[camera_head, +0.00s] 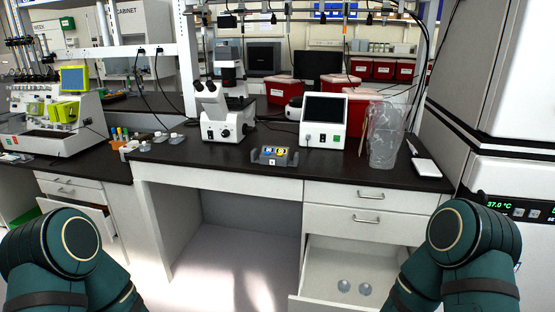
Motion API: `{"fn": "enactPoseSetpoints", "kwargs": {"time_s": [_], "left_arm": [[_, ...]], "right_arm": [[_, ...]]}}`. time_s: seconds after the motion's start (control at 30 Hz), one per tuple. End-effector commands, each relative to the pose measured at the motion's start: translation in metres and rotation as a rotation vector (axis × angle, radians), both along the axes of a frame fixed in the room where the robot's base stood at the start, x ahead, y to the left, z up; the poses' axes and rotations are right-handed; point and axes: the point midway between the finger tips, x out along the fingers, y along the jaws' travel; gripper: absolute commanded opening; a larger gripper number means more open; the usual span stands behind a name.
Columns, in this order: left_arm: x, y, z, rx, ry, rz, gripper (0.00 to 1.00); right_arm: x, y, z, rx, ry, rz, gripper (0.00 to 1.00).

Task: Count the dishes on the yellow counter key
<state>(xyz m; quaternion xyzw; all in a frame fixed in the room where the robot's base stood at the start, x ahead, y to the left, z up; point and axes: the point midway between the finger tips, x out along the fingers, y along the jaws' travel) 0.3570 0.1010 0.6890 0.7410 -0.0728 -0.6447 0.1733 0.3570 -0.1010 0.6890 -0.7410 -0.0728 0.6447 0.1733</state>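A small dark grey counter device (261,158) stands on the black bench top near the front edge. It has blue keys and a yellow key (281,152) on its face; any figures on it are too small to read. Two round, clear dishes lie side by side in an open white drawer below the bench, a left dish (343,286) and a right dish (365,289). Only my green arm links show at the lower left and lower right. Both grippers are out of view.
A white microscope (222,105) and a white box with a dark screen (323,120) stand behind the counter. A clear bag-like container (386,135) stands at the right. The open drawer (322,261) juts out in front; small items lie at the bench's left.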

Motion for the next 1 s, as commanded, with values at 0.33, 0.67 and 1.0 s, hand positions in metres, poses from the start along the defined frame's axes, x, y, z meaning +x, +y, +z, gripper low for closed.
{"fn": "enactPoseSetpoints", "kwargs": {"time_s": [0.33, 0.67, 1.0], "left_arm": [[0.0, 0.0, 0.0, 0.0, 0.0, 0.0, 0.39], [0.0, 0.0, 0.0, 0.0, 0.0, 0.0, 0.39], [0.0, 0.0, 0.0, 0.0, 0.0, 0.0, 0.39]], "right_arm": [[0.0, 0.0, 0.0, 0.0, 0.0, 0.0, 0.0], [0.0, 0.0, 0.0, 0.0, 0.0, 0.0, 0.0], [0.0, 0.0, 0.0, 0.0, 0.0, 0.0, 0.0]]}}
